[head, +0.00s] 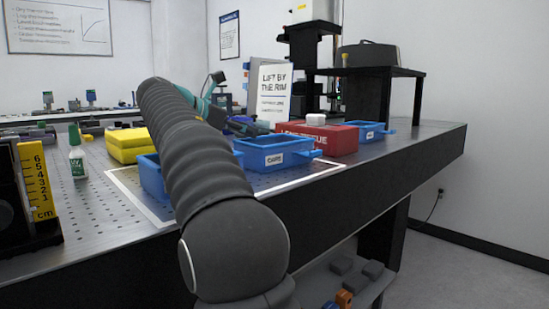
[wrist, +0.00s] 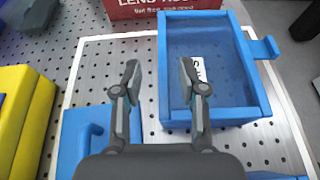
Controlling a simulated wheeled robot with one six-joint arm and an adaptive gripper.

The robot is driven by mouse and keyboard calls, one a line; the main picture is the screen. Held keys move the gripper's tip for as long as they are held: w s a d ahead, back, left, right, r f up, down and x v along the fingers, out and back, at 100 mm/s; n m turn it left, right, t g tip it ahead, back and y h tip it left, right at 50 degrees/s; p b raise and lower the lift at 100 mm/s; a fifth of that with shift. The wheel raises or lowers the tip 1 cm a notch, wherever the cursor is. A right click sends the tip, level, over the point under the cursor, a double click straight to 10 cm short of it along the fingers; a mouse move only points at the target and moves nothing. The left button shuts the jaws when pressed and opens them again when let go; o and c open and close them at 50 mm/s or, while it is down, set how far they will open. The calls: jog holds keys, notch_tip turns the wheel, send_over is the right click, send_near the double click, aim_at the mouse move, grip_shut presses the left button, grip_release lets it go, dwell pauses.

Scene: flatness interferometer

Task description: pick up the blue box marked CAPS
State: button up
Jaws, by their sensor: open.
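The blue box marked CAPS (head: 262,160) stands on the perforated bench in the head view, open at the top, with a tab at its right. In the wrist view a blue open box (wrist: 238,118), seemingly the same one, sits right of centre; a partly hidden white label shows in it. My gripper (wrist: 159,75) is open and empty. Its left finger appears over bare bench and its right finger over the box, so the box's left wall lies between them in the picture. Height above the wall cannot be told.
A red lens tissue box (head: 330,138) stands beside the CAPS box. Another blue box (head: 151,178) is partly behind my arm, and a third (head: 372,133) is farther right. A yellow box (head: 127,145) and a green-capped bottle (head: 76,160) are at left. A sign (head: 273,92) stands behind.

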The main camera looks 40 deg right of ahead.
jog(key=shift+b+x, duration=0.75)
jog(key=shift+x, duration=1.95)
jog(key=shift+s+r, duration=0.15)
jog(key=shift+c, duration=0.3)
grip_shut()
